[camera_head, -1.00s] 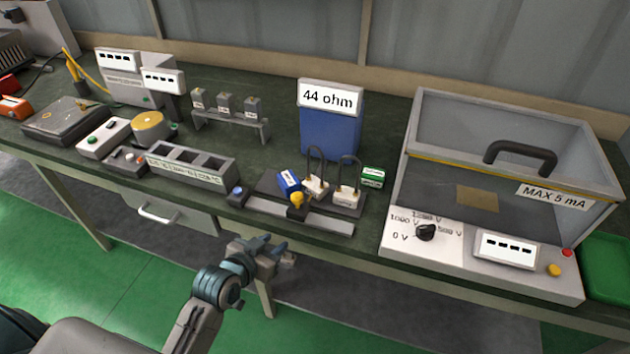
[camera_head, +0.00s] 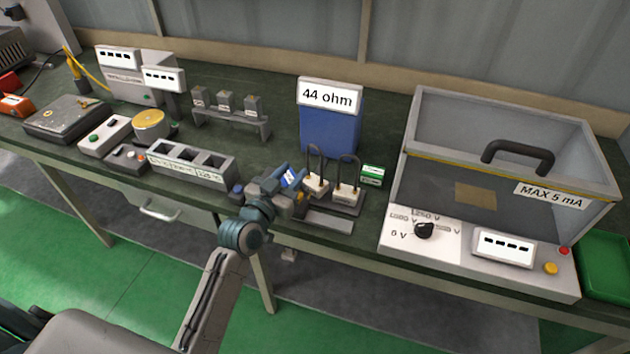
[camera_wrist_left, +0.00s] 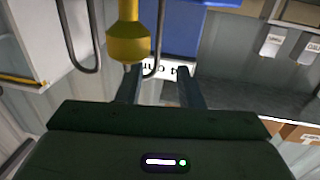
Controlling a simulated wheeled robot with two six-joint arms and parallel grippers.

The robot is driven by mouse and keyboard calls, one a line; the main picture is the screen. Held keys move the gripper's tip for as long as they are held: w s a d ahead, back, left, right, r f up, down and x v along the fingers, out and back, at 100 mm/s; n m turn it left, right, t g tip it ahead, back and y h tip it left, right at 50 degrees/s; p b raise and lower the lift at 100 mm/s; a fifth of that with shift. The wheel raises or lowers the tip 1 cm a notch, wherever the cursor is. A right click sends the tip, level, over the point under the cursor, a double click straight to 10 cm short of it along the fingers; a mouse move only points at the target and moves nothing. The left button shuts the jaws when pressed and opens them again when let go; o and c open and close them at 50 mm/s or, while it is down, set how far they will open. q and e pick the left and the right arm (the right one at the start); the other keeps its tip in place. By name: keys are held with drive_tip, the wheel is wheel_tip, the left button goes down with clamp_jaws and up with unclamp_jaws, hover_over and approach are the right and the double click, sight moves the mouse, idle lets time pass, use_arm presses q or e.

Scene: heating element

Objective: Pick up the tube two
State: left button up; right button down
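Two dark looped tubes with white tagged bases stand on a dark rack (camera_head: 345,209) at the bench front: a left one (camera_head: 316,184) and a right one (camera_head: 347,192). I cannot read which is tube two. Dark loops (camera_wrist_left: 93,40) also show in the left wrist view. My left gripper (camera_head: 291,181) is over the rack's left end, just left of the left tube. Its two fingers are apart in the left wrist view (camera_wrist_left: 161,88), with nothing seen held between them. It partly hides a blue-and-white piece and a yellow knob. My right gripper is not in view.
A blue box labelled 44 ohm (camera_head: 328,132) stands behind the rack. A small green-and-white box (camera_head: 372,175) is right of the tubes. A large clear-lidded case (camera_head: 500,170) fills the right. A grey slotted block (camera_head: 190,165) is to the left.

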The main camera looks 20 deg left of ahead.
use_arm(q)
drive_tip(key=w, duration=0.1)
drive_tip(key=w+d+p, duration=0.1)
drive_tip(key=w, duration=0.3)
drive_tip(key=shift+w+d+f+p, duration=0.15)
drive_tip(key=shift+d+f+p, duration=0.05)
drive_tip(key=shift+f+p, duration=0.1)
drive_tip(key=shift+r, duration=0.1)
clamp_jaws()
